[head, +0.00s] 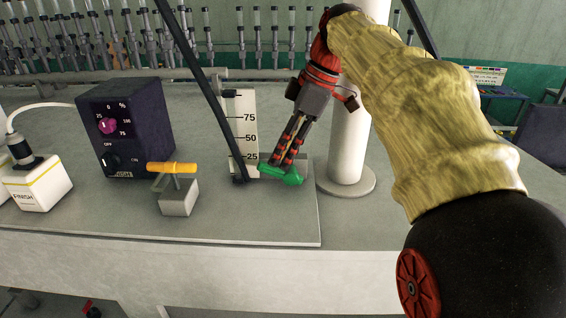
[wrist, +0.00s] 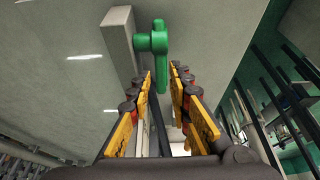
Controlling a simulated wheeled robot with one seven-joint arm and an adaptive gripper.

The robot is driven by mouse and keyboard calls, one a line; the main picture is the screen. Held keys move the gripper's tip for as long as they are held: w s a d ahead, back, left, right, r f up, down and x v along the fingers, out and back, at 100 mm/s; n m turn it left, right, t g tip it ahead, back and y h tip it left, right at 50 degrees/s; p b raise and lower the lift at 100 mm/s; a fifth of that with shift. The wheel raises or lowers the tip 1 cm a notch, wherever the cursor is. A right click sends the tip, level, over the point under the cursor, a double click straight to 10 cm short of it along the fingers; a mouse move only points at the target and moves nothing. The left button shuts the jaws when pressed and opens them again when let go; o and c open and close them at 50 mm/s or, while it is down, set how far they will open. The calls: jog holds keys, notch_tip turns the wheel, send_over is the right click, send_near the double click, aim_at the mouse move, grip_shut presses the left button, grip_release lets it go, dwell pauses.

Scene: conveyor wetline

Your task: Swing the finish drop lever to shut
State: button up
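A green lever (head: 280,174) sits low beside the white scale plate marked 25, 50 and 75 (head: 245,125). In the wrist view the green lever (wrist: 154,40) has a round hub beside a pale upright block, and its arm reaches down between my fingers. My gripper (head: 283,157) comes down from above onto the green lever. In the wrist view my gripper (wrist: 160,75) has its two fingers apart, one each side of the lever's arm, with gaps showing. A yellow-orange handle (head: 172,168) lies level on a small grey block to the left. No label shows on either lever.
A dark control box (head: 125,130) with a pink knob and a black switch stands at the left. A white bottle labelled FINISH (head: 35,185) is farther left. A white post (head: 350,130) stands close right of my gripper. A black hose runs left of the scale. The front bench is clear.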

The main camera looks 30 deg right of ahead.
notch_tip(320, 180, up, 7)
jog(key=shift+f, duration=0.15)
jog(key=shift+c, duration=1.1)
